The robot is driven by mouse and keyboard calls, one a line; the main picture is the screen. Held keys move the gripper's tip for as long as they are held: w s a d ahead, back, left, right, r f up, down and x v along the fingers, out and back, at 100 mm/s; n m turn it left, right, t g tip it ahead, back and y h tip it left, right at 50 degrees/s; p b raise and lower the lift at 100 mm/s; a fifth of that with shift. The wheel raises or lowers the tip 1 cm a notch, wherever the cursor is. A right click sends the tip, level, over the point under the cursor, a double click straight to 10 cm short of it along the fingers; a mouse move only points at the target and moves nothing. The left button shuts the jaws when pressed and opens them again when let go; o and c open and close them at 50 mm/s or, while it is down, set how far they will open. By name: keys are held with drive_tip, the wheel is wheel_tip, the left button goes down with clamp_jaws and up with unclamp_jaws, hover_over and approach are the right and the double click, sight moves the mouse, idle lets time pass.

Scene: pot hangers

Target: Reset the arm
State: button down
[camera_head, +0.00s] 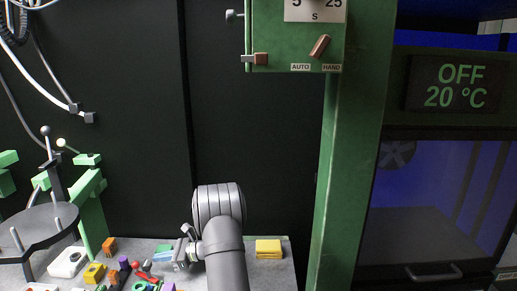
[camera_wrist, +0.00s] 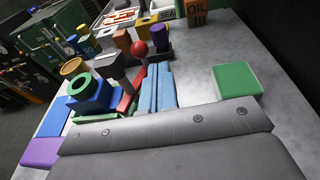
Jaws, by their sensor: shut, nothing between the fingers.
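My gripper (camera_head: 179,255) hangs low over the left part of the grey worktop, just left of my bent wrist in the head view. It is shut with nothing held. My arm rises from the bottom of the head view and bends at the wrist. Loose blocks lie close by, and I cannot tell whether any touches the gripper.
A yellow block (camera_head: 268,248) lies right of my wrist; a green block (camera_wrist: 237,82) shows in the wrist view. Several coloured parts and a red ball (camera_wrist: 139,48) crowd the left. A green post (camera_head: 345,170) stands at right, beside an oven (camera_head: 450,85) reading OFF 20 °C. A round stand (camera_head: 38,226) is far left.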

drive_tip(key=shift+d+t, duration=0.1)
drive_tip(key=shift+t, duration=0.2)
idle(0.4)
drive_tip(key=shift+w+a+n+g, duration=0.2)
drive_tip(key=shift+a+n+g, duration=0.3)
drive_tip(key=shift+n+g, duration=0.5)
drive_tip(key=shift+w+r+n+g+h, duration=0.4)
drive_tip(key=shift+w+r+n+g, duration=0.15)
drive_tip(key=shift+g, duration=0.55)
drive_tip(key=w+v, duration=0.1)
drive_tip(key=v, duration=1)
drive_tip(key=shift+g, duration=0.3)
drive_tip(key=x, duration=1.1)
drive_tip(key=shift+s, duration=0.25)
drive_tip(key=shift+s+a+f+m+t, duration=0.1)
drive_tip(key=shift+s+f+m+t, duration=0.55)
drive_tip(key=shift+t, duration=0.25)
drive_tip(key=m+t, duration=0.1)
drive_tip(key=t, duration=0.1)
drive_tip(key=s+d+m+t, duration=0.1)
drive_tip(key=m+t, duration=0.1)
drive_tip(key=d+m+t, duration=0.1)
drive_tip(key=t, duration=0.1)
drive_tip(key=shift+s+d+m+t, duration=0.15)
drive_tip(key=shift+s+m+t, duration=0.1)
drive_tip(key=shift+m+t, duration=0.15)
drive_tip(key=shift+y, duration=0.3)
drive_tip(key=v, duration=1.4)
drive_tip(key=shift+w+r, duration=0.1)
